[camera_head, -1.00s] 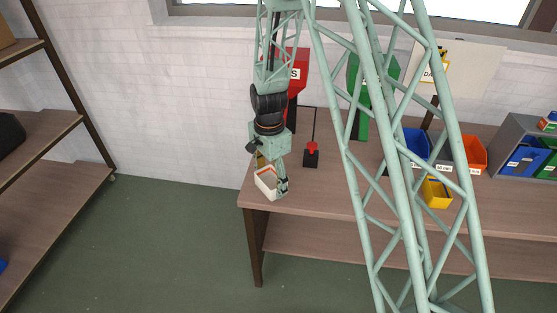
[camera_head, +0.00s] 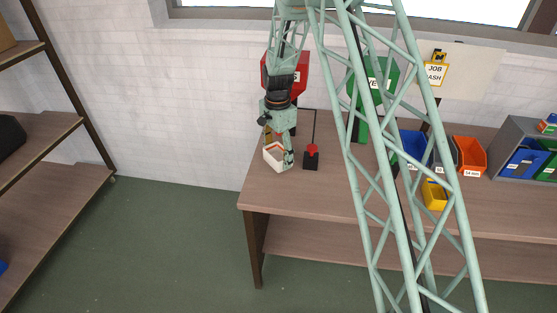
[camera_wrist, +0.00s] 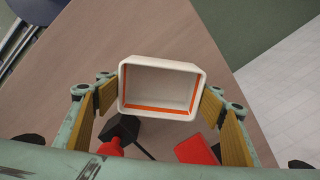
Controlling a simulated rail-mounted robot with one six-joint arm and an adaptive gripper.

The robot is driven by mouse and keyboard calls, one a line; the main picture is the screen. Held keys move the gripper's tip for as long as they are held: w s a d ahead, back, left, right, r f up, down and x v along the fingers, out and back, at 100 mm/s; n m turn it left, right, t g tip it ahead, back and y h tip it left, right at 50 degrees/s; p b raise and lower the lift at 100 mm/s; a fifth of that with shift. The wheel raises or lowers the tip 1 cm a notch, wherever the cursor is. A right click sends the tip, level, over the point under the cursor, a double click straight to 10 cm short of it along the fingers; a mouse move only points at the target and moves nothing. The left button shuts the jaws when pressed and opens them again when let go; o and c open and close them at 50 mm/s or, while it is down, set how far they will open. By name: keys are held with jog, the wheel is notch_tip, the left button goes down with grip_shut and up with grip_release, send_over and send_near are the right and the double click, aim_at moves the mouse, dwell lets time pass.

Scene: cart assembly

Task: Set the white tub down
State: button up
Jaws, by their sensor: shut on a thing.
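The white tub (camera_head: 274,163) is held at the far left end of the workbench, with its open top up. In the wrist view the tub (camera_wrist: 161,114) looks empty, with an orange-red line around its inner bottom. My gripper (camera_head: 279,156) is shut on the tub; in the wrist view its fingers (camera_wrist: 160,98) press the tub's two opposite side walls. I cannot tell whether the tub's underside touches the bench top.
A black stand with a red top (camera_head: 311,158) is close to the tub's right. Red (camera_head: 301,73) and green (camera_head: 376,87) panels stand behind. Blue (camera_head: 412,146), orange (camera_head: 470,155) and yellow (camera_head: 434,194) bins sit further right. The bench top (camera_head: 325,191) in front is clear.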

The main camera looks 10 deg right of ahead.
aim_at(278, 159)
jog(key=shift+w+d, duration=0.25)
jog(key=shift+w, duration=0.25)
jog(key=shift+w+d, duration=0.15)
jog(key=shift+w, duration=0.2)
jog(key=shift+f, duration=1.75)
jog(key=shift+f, duration=0.1)
jog(key=o, duration=0.9)
